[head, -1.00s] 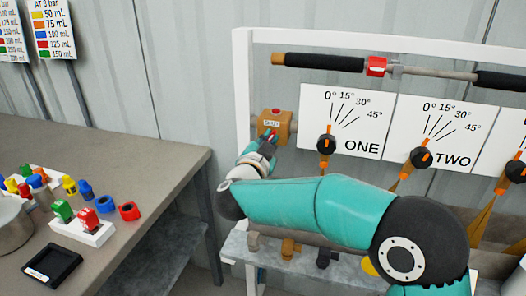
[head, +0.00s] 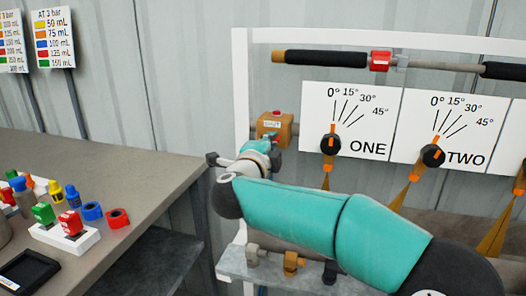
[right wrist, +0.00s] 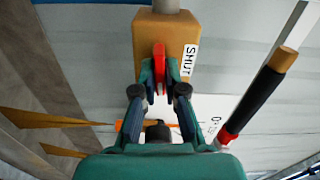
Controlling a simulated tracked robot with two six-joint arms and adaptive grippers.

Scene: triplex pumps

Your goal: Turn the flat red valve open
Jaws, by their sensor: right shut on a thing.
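The flat red valve (right wrist: 160,62) shows in the right wrist view as a red lever on an orange box (right wrist: 165,30) with a white label reading SHUT. My right gripper (right wrist: 160,76) has a fingertip on each side of the lever and is shut on it. In the head view the orange box (head: 275,125) is on the left post of the white frame, its SHUT label facing me. There my right gripper (head: 268,149) is just below the box, and the lever is mostly hidden. My left gripper is not in view.
Panels ONE (head: 345,120) and TWO (head: 450,130), with black and orange dials, are right of the box. A bar with black grips (head: 335,58) runs above. A grey table (head: 140,185) with colored parts and stamps is on the left.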

